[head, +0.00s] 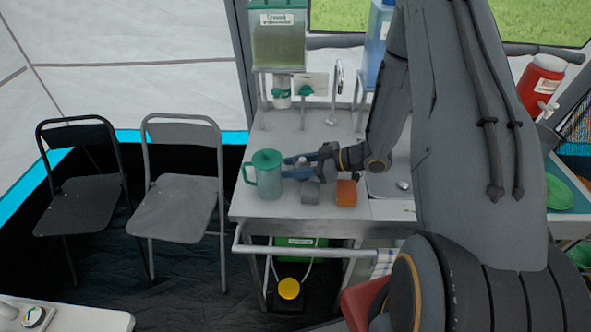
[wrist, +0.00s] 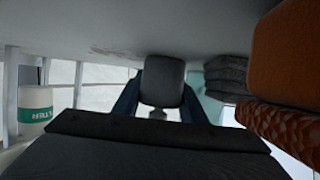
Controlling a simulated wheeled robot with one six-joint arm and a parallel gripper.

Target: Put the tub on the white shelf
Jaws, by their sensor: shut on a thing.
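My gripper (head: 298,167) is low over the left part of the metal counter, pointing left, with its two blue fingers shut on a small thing. In the wrist view, a dark grey rounded body (wrist: 162,80) sits between the fingers, with a small knob below it. I cannot tell for sure that it is the tub; the gripper hides most of it in the head view. A white container with a green label (wrist: 37,103) stands apart at the left of the wrist view. A white top (head: 85,320) at the head view's lower left may be the white shelf.
A green lidded pitcher (head: 265,175) stands just left of my fingers. A grey stack (head: 309,193) and an orange sponge (head: 346,193) lie on the near side. A green dispenser (head: 278,40) stands behind. Two folding chairs (head: 180,208) (head: 80,206) stand left of the counter.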

